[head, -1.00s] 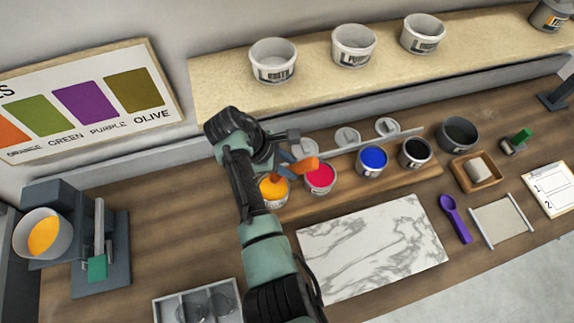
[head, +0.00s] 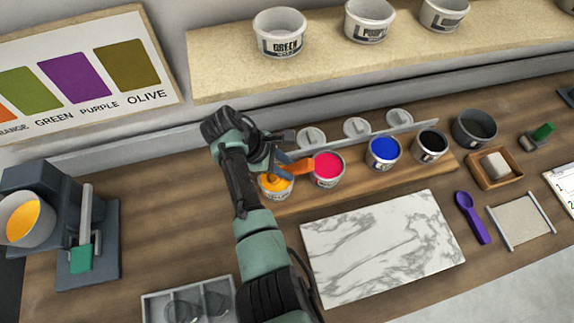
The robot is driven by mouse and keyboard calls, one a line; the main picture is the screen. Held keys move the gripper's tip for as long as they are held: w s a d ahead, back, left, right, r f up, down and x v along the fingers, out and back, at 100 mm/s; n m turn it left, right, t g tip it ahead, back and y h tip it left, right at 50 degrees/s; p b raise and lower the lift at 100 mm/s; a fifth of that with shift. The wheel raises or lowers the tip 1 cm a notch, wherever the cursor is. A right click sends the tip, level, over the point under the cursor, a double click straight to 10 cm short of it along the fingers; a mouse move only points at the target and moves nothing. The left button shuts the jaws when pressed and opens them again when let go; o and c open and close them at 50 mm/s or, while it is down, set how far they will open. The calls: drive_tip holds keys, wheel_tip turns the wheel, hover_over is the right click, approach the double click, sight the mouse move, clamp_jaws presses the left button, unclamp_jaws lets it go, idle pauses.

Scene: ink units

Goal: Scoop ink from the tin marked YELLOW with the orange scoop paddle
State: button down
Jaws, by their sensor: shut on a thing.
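The tin marked YELLOW (head: 270,194) stands at the left end of the row of ink tins, and yellow-orange ink shows in its mouth. My gripper (head: 275,164) is above and just behind this tin. It is shut on the orange scoop paddle (head: 299,167). The paddle's orange part points right, over the gap between the yellow tin and the tin of red-pink ink (head: 327,167). A dark piece by the jaws covers part of the yellow tin's mouth. I cannot tell whether the paddle touches the ink.
Tins of blue ink (head: 384,151) and black ink (head: 430,145) stand further right on the wooden strip. A metal rail (head: 385,133) and lids are behind. A marble slab (head: 380,245) lies in front, with a purple scoop (head: 472,217) to its right.

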drive_tip(key=shift+r, duration=0.1)
idle(0.3)
wheel_tip(320, 180, up, 7)
drive_tip(key=p, duration=0.7)
idle(0.3)
